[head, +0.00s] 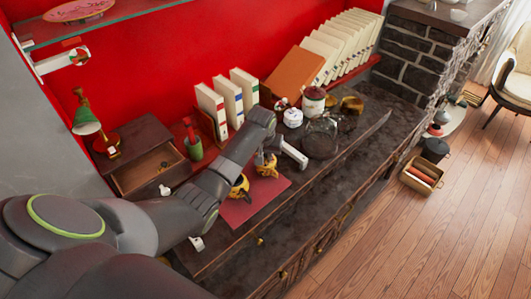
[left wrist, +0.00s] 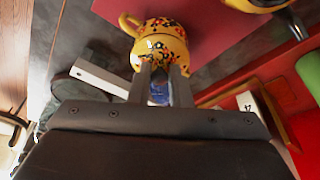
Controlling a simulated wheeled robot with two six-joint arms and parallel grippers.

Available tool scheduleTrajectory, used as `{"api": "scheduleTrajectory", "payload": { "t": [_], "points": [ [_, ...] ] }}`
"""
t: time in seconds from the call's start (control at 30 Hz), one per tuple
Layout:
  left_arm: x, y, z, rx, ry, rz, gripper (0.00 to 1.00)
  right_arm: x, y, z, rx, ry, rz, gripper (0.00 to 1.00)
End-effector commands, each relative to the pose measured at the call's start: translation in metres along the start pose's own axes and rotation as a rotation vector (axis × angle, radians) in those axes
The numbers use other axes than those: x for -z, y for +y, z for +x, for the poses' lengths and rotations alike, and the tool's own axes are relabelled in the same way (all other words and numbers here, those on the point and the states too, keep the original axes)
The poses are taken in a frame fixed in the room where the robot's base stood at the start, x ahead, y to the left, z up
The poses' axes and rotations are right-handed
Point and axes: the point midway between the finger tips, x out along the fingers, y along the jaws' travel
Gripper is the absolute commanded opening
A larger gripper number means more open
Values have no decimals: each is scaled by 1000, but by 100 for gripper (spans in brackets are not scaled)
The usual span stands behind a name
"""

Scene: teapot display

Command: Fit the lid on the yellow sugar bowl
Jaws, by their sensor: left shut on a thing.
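My left gripper (left wrist: 162,88) is shut on the yellow patterned lid (left wrist: 160,52), with its fingers at the knob side. The lid is against or very close to the yellow sugar bowl (left wrist: 152,27), whose loop handle shows on the left in the left wrist view. I cannot tell whether the lid is seated. In the head view, the gripper (head: 268,153) points down over the bowl (head: 267,168), partly hidden by my arm. Another yellow vessel (head: 239,187) stands nearer on the red mat (head: 238,212). My right gripper is not in view.
A glass dome (head: 321,140) and a pale bar (head: 291,153) are right of the gripper.

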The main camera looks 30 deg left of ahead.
Motion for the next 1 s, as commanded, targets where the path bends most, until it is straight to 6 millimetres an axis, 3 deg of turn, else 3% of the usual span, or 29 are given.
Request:
{"api": "scheduleTrajectory", "payload": {
  "t": [0.1, 0.13, 0.33, 0.73, 1.0],
  "points": [
    [-1, 0, 2, 0, 0, 0, 0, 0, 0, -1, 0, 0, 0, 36],
    [0, 0, 2, 0, 0, 0, 19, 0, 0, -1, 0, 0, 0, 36],
    [0, 0, 2, 0, 0, 0, 43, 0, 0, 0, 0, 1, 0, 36],
    [0, 0, -5, -1, 3, 0, 43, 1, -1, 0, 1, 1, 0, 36],
    [1, 0, -45, -1, 6, 1, 43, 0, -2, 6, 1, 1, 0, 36]
  ]
}}
